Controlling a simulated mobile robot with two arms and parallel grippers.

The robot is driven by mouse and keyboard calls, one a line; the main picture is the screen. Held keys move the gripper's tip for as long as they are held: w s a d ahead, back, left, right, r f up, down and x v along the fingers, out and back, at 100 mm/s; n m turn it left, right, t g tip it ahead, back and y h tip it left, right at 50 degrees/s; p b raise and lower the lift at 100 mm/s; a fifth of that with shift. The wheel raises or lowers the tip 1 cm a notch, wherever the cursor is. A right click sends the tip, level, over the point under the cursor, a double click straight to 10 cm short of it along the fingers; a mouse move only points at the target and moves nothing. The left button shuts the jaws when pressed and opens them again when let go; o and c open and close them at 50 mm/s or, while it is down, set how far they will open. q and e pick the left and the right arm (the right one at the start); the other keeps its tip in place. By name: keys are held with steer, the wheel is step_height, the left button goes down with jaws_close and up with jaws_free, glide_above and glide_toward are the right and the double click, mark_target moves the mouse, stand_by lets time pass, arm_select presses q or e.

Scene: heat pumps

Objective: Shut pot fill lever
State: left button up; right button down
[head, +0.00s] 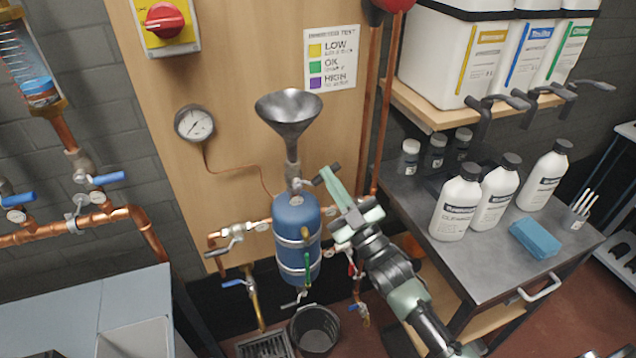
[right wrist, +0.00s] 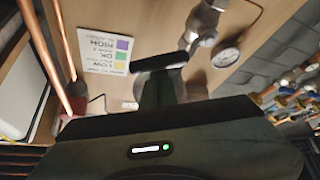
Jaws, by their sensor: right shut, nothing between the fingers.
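The blue pot (head: 294,222) hangs upright on the wooden board below a grey metal funnel (head: 289,110). A metal fill valve (head: 294,183) sits between them, and its lever is too small to make out clearly. My right gripper (head: 328,176) is shut and empty, its tip just right of the valve. I cannot tell whether it touches the lever. In the right wrist view, turned upside down, the shut fingers (right wrist: 160,63) lie close to the metal valve (right wrist: 202,24). My left gripper is in neither view.
A pressure gauge (head: 195,123) is on the board to the left, and copper pipes (head: 369,95) rise to the right. A metal cart (head: 486,262) with white bottles (head: 457,203) stands at right. A black bucket (head: 315,328) is below the pot.

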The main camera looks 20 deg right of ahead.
steer(key=shift+d+f+m+t+h+b, duration=0.25)
steer(key=shift+f+m+h+b, duration=0.3)
steer(key=shift+m+h, duration=0.7)
steer(key=shift+d+f+m+t+h+b, duration=0.25)
steer(key=shift+f+m+h, duration=0.5)
steer(key=shift+m, duration=1)
steer(key=shift+d+f+m+t+h+b, duration=0.15)
steer(key=shift+f+m+t+h+b, duration=0.3)
steer(key=shift+m+h, duration=0.8)
steer(key=shift+f+m, duration=0.15)
steer(key=shift+m, duration=0.3)
